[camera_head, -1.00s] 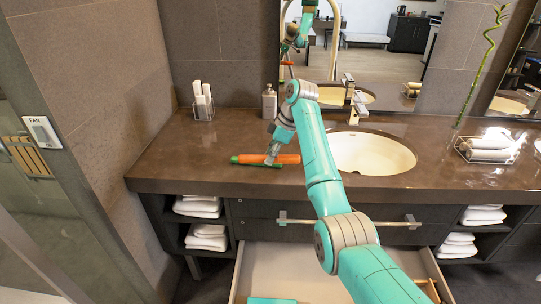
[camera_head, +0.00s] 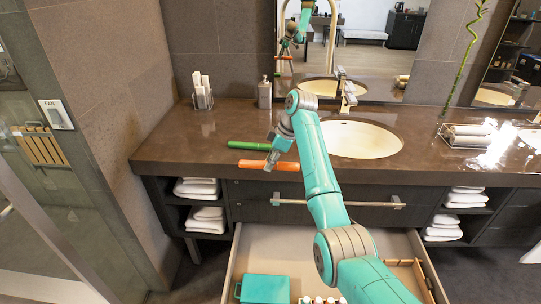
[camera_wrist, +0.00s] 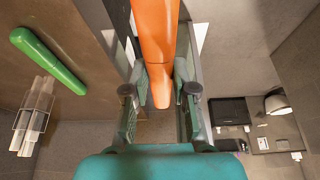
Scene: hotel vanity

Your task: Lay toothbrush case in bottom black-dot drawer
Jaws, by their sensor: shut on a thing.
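An orange toothbrush case (camera_head: 285,166) is held lengthwise across my gripper (camera_head: 270,162), in front of the counter's front edge. In the wrist view the orange case (camera_wrist: 155,40) sits between the two fingers of my gripper (camera_wrist: 158,95). A similar green case (camera_head: 249,146) lies on the counter behind it; it also shows at upper left in the wrist view (camera_wrist: 48,60). The bottom drawer (camera_head: 240,262) is pulled open below my arm. I can make out no black dot on it.
The drawer holds a teal box (camera_head: 265,289) at front left, several small white-topped items and a wooden divider (camera_head: 408,262) at right. The upper drawer (camera_head: 262,207) is shut, its bar handle (camera_head: 290,202) sticking out. A soap bottle (camera_head: 264,93) and sink (camera_head: 365,139) are on the counter.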

